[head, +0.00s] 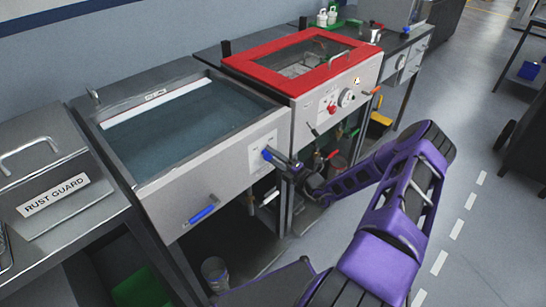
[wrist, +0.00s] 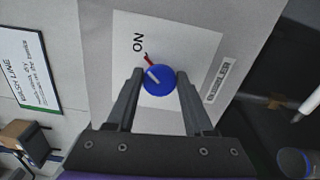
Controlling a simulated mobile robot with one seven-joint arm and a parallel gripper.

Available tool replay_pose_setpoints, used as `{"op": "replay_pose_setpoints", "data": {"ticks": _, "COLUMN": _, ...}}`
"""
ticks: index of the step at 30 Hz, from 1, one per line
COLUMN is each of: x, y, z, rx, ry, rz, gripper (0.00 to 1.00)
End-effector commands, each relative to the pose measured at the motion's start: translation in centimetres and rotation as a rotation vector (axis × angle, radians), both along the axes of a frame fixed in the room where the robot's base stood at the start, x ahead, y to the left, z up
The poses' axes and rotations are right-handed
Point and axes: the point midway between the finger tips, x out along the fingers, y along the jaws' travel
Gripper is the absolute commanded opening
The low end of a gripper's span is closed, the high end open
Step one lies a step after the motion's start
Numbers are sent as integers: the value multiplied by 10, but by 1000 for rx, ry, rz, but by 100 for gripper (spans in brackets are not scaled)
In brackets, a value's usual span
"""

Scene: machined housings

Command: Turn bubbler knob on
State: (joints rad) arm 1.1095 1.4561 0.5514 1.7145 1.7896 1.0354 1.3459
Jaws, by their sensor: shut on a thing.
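The bubbler knob (wrist: 158,80) is round and blue, with a pale pointer line aimed to the upper left in the wrist view. It sits on a white label plate (wrist: 200,40) marked ON, with a red mark just above the knob and a BUBBLER tag at the right. My gripper (wrist: 160,77) has one dark finger on each side of the knob and is shut on it. In the head view the blue knob (head: 266,155) shows on the front of the water-filled tank (head: 165,200), with my gripper (head: 279,160) at it from the right.
A blue-handled lever (head: 202,214) is lower on the tank front. A red-framed tank (head: 300,92) with a dial stands to the right. A RUST GUARD station (head: 50,195) is at the left. The floor to the right has free room.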

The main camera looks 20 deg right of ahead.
Motion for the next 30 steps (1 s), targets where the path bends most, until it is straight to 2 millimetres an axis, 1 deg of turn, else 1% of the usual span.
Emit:
{"op": "replay_pose_setpoints", "data": {"ticks": 9, "x": 1, "y": -1, "z": 1, "rx": 98, "ry": 33, "rz": -2, "gripper": 0}}
{"op": "replay_pose_setpoints", "data": {"ticks": 24, "x": 1, "y": -1, "z": 1, "rx": 114, "ry": 38, "rz": -2, "gripper": 0}}
{"op": "replay_pose_setpoints", "data": {"ticks": 25, "x": 1, "y": 0, "z": 1, "rx": 114, "ry": 38, "rz": -2, "gripper": 56}}
{"op": "replay_pose_setpoints", "data": {"ticks": 29, "x": 1, "y": 0, "z": 0, "rx": 113, "ry": 39, "rz": -1, "gripper": 79}}
{"op": "replay_pose_setpoints", "data": {"ticks": 30, "x": 1, "y": 0, "z": 0, "rx": 113, "ry": 39, "rz": -1, "gripper": 81}}
